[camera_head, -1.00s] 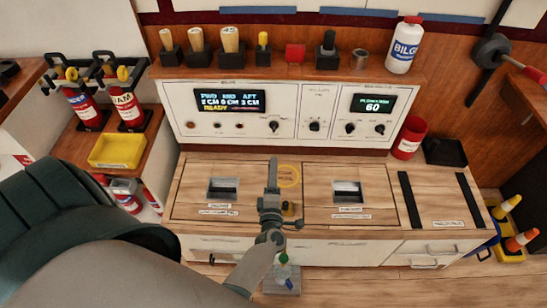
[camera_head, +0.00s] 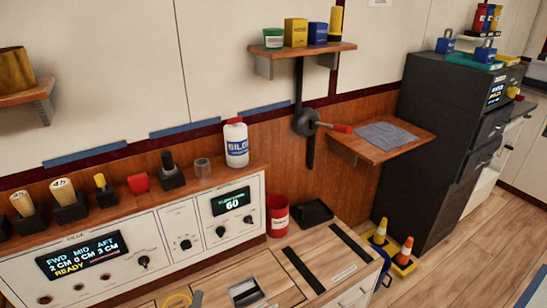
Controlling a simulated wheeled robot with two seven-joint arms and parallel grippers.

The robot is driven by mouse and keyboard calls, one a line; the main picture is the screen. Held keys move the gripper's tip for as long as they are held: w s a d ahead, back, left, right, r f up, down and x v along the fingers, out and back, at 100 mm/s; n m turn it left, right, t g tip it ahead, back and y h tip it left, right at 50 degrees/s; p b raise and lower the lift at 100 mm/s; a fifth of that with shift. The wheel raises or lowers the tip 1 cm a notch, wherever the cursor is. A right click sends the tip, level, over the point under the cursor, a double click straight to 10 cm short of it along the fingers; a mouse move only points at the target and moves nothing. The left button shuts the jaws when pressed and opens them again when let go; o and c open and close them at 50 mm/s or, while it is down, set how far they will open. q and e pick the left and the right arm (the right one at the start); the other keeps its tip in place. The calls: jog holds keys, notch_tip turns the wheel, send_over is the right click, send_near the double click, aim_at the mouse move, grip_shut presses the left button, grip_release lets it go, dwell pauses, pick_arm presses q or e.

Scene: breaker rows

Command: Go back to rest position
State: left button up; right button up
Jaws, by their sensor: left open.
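Only a dark tip of my left gripper (camera_head: 196,299) shows, at the bottom edge of the head view. I see nothing held at the visible tip. My right gripper is not in view.
The control panel (camera_head: 160,240) reads READY and 60. A white BILGE bottle (camera_head: 236,143), a red cup (camera_head: 278,215) and a black tray (camera_head: 312,213) stand nearby. A wooden shelf (camera_head: 410,150) juts from the wall. Floor (camera_head: 450,265) is open at right.

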pick_arm(q)
jog(key=s+d+f+m+g+h, duration=0.1)
jog(key=s+d+m+g+h, duration=0.15)
jog(key=s+m, duration=0.3)
jog(key=s+d+f+m+g+h, duration=0.1)
jog(key=s+d+m+g, duration=0.3)
jog(key=s+m, duration=0.15)
jog(key=s+a+r+m+g+y, duration=0.1)
jog(key=s+a+m+g+y, duration=0.15)
jog(key=s, duration=0.65)
jog(key=s+a+m+g+y, duration=0.15)
jog(key=s+a+g, duration=0.25)
jog(key=s, duration=0.4)
jog(key=w+d+f+t+h+p, duration=0.1)
jog(key=d+f, duration=0.2)
jog(key=f, duration=2.9)
jog(key=shift+d+f+m+t+h, duration=0.15)
jog(key=shift+f+m+t+h, duration=0.15)
jog(key=shift+t+h, duration=0.1)
